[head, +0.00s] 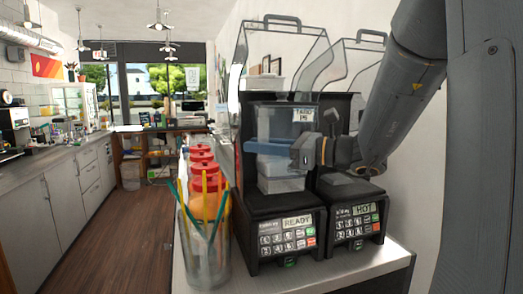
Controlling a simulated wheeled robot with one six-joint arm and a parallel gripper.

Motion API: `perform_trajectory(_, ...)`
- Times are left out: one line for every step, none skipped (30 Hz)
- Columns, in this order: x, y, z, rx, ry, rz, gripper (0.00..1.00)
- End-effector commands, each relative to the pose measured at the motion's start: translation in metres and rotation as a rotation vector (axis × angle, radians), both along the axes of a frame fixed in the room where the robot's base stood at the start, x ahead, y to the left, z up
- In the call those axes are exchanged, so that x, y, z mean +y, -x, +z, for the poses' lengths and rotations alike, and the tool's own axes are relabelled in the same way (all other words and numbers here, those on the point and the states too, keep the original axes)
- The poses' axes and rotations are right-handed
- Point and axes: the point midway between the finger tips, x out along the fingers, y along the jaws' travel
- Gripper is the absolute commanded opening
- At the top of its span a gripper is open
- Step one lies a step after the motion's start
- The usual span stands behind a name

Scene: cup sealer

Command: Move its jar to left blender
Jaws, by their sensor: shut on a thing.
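The jar (283,125) is a clear, bluish square container with a "TARO" label near its upper right. It is upright at the left blender (283,222), in front of the dark housing and over the base. I cannot tell whether its bottom touches the base. The left blender's display reads "READY", and its clear hood (285,50) stands above. My gripper (268,147) comes in from the right and is shut on the jar at mid-height. A bluish finger lies across the jar's front; the other finger is hidden.
The right blender (352,218), reading "HOT", stands close beside, partly behind my arm. A clear cup with colored straws (205,240) and several red-capped bottles (203,165) stand close on the left. The counter's front edge (345,275) is bare.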

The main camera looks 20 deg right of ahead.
Motion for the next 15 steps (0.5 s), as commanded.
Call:
perform_trajectory(0.000,-0.004,0.002,-0.008,0.001,0.001,0.00)
perform_trajectory(0.000,-0.007,0.002,-0.008,0.002,0.002,0.00)
perform_trajectory(0.000,-0.010,0.001,-0.008,0.002,0.002,0.00)
perform_trajectory(0.000,-0.012,0.001,-0.008,0.001,0.002,0.00)
perform_trajectory(0.000,-0.014,0.001,-0.008,0.001,0.002,0.00)
perform_trajectory(0.001,-0.017,0.001,-0.009,0.002,0.003,0.00)
perform_trajectory(0.001,-0.019,0.001,-0.009,0.002,0.003,0.00)
perform_trajectory(0.000,-0.021,0.001,-0.010,0.002,0.003,0.00)
perform_trajectory(0.001,-0.024,0.001,-0.010,0.002,0.003,0.00)
perform_trajectory(0.000,-0.026,0.000,-0.008,0.002,0.003,0.00)
perform_trajectory(0.000,-0.028,0.000,-0.009,0.002,0.002,0.00)
perform_trajectory(0.000,-0.031,0.000,-0.009,0.002,0.002,0.00)
perform_trajectory(0.000,-0.034,0.000,-0.009,0.002,0.002,0.00)
perform_trajectory(0.000,-0.036,0.000,-0.009,0.002,0.002,0.00)
perform_trajectory(0.000,-0.039,-0.001,-0.008,0.001,0.001,0.00)
